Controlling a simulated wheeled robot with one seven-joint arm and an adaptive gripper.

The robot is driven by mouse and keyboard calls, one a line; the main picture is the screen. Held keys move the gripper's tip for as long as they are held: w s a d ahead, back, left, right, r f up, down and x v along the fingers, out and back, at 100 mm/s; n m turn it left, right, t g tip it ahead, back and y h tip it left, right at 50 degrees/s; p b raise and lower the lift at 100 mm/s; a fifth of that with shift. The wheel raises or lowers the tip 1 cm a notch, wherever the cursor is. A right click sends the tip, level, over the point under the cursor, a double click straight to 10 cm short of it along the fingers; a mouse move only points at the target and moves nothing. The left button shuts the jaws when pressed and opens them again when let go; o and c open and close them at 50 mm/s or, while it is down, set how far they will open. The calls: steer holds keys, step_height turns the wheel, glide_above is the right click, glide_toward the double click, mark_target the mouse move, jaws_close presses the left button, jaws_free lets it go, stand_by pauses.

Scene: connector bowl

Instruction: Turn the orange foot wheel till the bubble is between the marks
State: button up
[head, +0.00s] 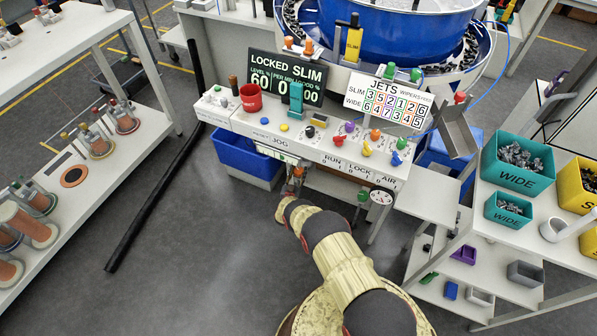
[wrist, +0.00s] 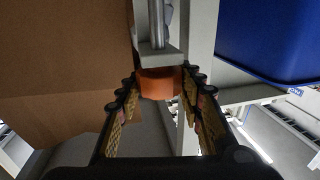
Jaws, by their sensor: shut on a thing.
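The orange foot wheel (wrist: 158,84) shows in the wrist view under a grey block and a metal rod. My gripper (wrist: 160,100) has its two fingers on either side of the wheel and is shut on it. In the head view my gripper (head: 296,180) is low under the front of the console, and the wheel there is too small to tell from the gripper. The bubble and its marks cannot be made out in either view.
The console (head: 330,140) with knobs and levers is above my gripper. A blue bin (head: 240,160) is to the left, and also shows at the wrist view's upper right (wrist: 270,40). A brown panel (wrist: 65,60) is close on the left. Floor in front is clear.

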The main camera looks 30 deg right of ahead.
steer(key=shift+m+g+h, duration=0.7)
steer(key=shift+g+h, duration=0.1)
steer(key=shift+m+g+h, duration=0.3)
steer(key=o, duration=1.2)
steer(key=shift+c, duration=0.2)
steer(key=v, duration=1.2)
